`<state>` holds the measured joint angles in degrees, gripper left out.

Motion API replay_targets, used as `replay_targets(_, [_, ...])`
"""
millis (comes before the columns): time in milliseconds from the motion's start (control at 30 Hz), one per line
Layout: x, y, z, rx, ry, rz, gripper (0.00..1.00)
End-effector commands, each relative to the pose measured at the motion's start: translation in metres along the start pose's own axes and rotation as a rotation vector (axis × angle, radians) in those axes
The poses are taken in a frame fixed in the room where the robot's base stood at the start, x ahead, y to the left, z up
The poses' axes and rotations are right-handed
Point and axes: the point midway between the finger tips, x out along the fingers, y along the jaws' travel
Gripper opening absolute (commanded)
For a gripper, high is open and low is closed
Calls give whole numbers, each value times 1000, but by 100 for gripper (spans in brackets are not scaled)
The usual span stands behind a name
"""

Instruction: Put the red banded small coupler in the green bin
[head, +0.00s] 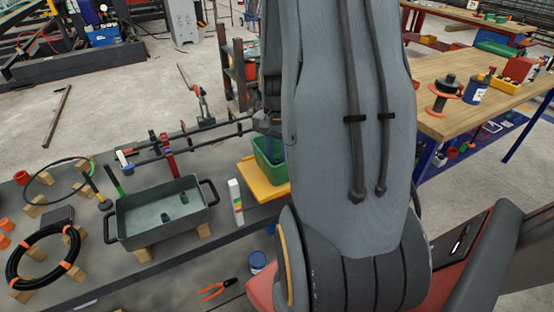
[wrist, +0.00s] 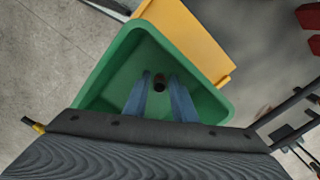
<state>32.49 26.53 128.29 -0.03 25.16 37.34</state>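The green bin (head: 266,168) stands behind a yellow bin in the head view, partly hidden by my arm. In the wrist view I look down into the green bin (wrist: 106,72). My gripper (wrist: 160,80) points into it, with its two blue-grey fingers apart. A small dark coupler with a reddish-brown part (wrist: 159,83) shows between the fingertips, with a gap to each finger. It appears to be inside the bin, free of the fingers; whether it rests on the floor is unclear. My gripper is mostly hidden behind my arm in the head view.
A grey tray (head: 125,222) with handles holds two small dark parts. The yellow bin (head: 258,188) adjoins the green bin. A white box (head: 236,201) stands between tray and bins. A black coil (head: 42,254) sits at left.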

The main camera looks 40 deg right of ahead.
Motion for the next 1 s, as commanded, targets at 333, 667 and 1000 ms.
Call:
replay_targets(333, [-1,0,0,0,0,0,33])
replay_targets(667, [-34,-1,-1,0,4,-3,33])
replay_targets(1000, [-95,-1,-1,0,4,-3,33])
